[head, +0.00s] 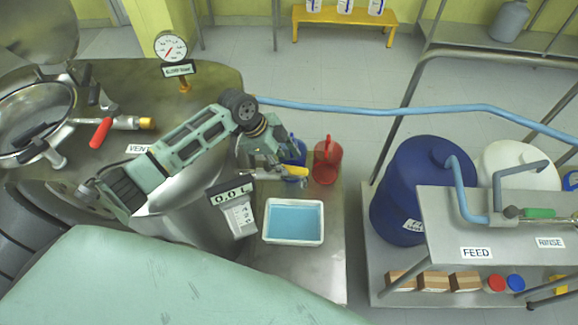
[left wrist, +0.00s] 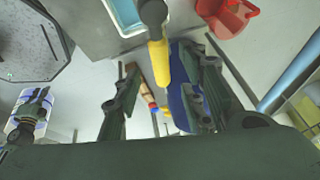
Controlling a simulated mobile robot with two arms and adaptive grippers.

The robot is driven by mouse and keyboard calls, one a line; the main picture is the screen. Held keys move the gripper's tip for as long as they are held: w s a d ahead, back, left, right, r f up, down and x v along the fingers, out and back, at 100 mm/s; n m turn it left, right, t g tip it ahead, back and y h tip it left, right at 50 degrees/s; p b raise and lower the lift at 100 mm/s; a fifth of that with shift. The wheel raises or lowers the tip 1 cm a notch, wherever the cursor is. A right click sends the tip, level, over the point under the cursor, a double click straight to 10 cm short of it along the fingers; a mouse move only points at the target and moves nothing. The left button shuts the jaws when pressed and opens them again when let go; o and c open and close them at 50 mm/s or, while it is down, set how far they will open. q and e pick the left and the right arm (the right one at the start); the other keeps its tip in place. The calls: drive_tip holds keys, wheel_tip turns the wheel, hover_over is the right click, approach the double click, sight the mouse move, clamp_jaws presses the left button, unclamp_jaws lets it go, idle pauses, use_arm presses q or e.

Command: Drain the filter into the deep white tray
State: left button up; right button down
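The deep white tray (head: 266,237) sits on a grey bench below the steel filter vessel (head: 190,218) and holds blue liquid. Its corner also shows in the left wrist view (left wrist: 121,29). A valve with a yellow handle (head: 295,170) sticks out above the tray's far side. My left gripper (head: 276,155) is at this valve. In the left wrist view, its fingers (left wrist: 165,100) are spread wide, with the yellow handle (left wrist: 161,62) pointing in between them; I cannot see contact. A display (head: 232,190) beside the tray reads 0,0 L. My right gripper is out of view.
A red jug (head: 327,162) and a blue jug (head: 297,150) stand behind the tray, close to the gripper. A blue hose (head: 400,111) runs across behind. A blue drum (head: 410,190) and FEED shelf (head: 450,230) stand at right.

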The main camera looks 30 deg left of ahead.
sight(290, 168)
use_arm(q)
drive_tip(key=shift+x, duration=2.15)
drive_tip(key=shift+c, duration=0.7)
clamp_jaws()
